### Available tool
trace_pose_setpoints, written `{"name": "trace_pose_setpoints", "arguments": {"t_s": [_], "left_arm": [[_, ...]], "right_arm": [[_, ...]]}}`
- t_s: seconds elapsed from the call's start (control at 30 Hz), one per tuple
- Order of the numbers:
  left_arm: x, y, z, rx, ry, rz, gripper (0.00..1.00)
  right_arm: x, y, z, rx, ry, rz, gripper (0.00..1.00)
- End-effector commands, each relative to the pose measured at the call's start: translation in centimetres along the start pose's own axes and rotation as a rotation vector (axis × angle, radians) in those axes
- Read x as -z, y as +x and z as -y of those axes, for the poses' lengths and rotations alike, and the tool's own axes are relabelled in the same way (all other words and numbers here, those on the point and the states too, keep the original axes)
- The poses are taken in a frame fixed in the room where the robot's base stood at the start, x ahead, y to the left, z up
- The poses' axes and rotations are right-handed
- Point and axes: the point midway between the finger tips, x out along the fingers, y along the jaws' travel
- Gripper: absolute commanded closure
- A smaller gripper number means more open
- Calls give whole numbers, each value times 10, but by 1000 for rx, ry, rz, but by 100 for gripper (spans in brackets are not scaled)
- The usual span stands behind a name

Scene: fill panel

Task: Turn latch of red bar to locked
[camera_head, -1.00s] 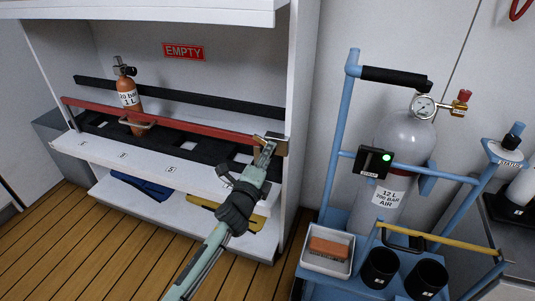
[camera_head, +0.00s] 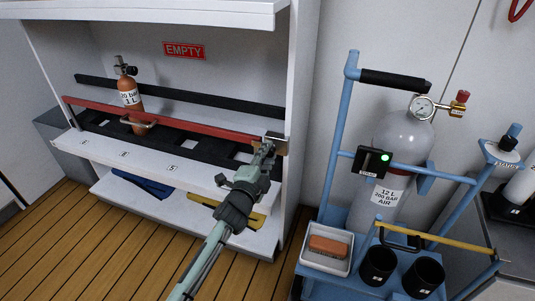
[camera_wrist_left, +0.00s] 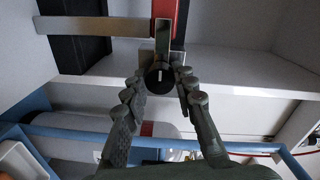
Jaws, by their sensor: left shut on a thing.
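The red bar (camera_head: 170,119) runs across the front of the white shelf rack in the head view. Its right end meets a tan metal bracket at the right post. In the left wrist view, the red bar's end (camera_wrist_left: 182,18) shows at the top. Below it is the black latch knob (camera_wrist_left: 159,78) with a white line that points up in the picture. My left gripper (camera_head: 267,150) is at the bar's right end and hides the latch in the head view. Its fingers (camera_wrist_left: 160,86) are closed around the knob from both sides. My right gripper is not in view.
An orange cylinder (camera_head: 129,92) stands behind the red bar, under an EMPTY sign (camera_head: 184,51). A blue trolley (camera_head: 340,190) with a grey cylinder (camera_head: 402,150) stands to the right, beyond the rack's white side post (camera_head: 300,100). The wooden floor is clear at lower left.

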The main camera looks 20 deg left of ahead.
Motion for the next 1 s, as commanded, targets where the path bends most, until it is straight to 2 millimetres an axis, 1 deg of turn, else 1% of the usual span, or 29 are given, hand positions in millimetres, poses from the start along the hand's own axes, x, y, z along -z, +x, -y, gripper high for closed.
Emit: {"name": "trace_pose_setpoints", "arguments": {"t_s": [0.3, 0.33, 0.4, 0.5, 0.73, 0.83, 0.93, 1.0], "left_arm": [[0, -1, -2, -3, -5, 2, 100], [0, -1, -2, -3, -5, 2, 71], [0, -1, -2, -3, -4, 2, 62], [0, 0, -1, -3, -4, 1, 52], [0, 0, -1, -1, -3, 0, 52], [0, -4, -1, -2, -2, 1, 52], [0, -15, -2, -3, -2, 1, 52], [0, -28, -2, -3, -2, 0, 52]], "right_arm": [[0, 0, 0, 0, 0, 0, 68], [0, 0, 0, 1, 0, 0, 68], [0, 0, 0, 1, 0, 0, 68], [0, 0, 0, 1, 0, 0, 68], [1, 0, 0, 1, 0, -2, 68], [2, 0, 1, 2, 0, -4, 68], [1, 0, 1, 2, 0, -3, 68], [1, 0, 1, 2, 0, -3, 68]]}}
